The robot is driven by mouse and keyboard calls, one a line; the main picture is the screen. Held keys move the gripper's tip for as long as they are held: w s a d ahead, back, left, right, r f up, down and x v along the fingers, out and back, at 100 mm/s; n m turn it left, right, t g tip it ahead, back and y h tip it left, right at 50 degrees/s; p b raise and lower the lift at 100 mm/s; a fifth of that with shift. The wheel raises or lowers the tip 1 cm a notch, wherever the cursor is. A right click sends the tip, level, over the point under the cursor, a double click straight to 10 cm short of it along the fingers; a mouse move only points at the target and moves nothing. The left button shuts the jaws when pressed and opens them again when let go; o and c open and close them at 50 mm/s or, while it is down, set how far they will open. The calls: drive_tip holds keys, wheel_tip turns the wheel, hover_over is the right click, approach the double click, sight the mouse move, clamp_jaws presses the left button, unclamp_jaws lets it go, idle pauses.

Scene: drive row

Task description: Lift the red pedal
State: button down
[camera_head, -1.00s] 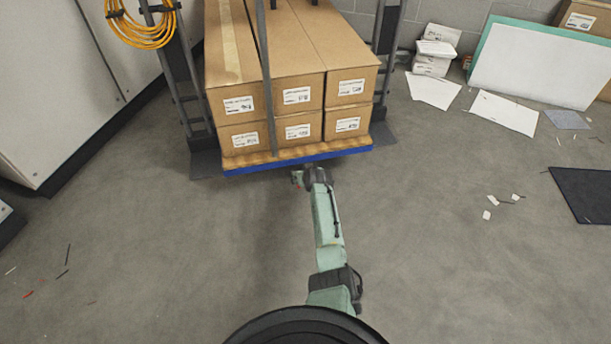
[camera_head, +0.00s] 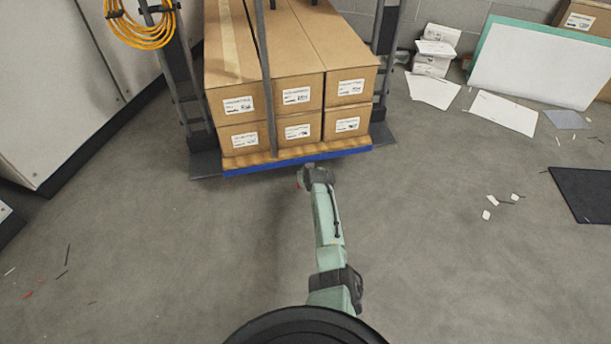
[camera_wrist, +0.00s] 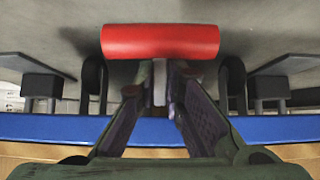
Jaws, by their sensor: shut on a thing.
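The red pedal (camera_wrist: 160,42) is a horizontal red roller near the top of the wrist view. A grey stem runs from it between the fingers of my gripper (camera_wrist: 160,78). The fingers converge on the stem just beneath the roller, and the gripper is shut on the pedal. In the head view my gripper (camera_head: 302,179) is low in front of the blue-edged platform (camera_head: 298,161).
Several long cardboard boxes (camera_head: 297,88) are stacked on the platform, with dark metal uprights around them. A white cabinet (camera_head: 50,90) stands at the left. White boards and papers (camera_head: 540,62) lie at the back right. The grey floor around my arm is mostly clear.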

drive_tip(key=shift+s+d+f, duration=0.25)
drive_tip(key=shift+s+f, duration=0.05)
drive_tip(key=shift+f, duration=0.15)
drive_tip(key=shift+r+g+p, duration=0.3)
drive_tip(key=shift+g+p, duration=0.1)
drive_tip(key=shift+g, duration=0.2)
drive_tip(key=shift+r+g+h, duration=0.3)
drive_tip(key=shift+g+h, duration=0.1)
drive_tip(key=shift+g, duration=0.5)
drive_tip(key=g+b, duration=0.2)
drive_tip(key=b, duration=0.1)
drive_tip(key=shift+r+h, duration=0.25)
drive_tip(key=shift+h, duration=0.05)
drive_tip(key=shift+s+r+g+b, duration=0.1)
drive_tip(key=shift+r+g+b, duration=0.25)
drive_tip(key=shift+g+b, duration=0.45)
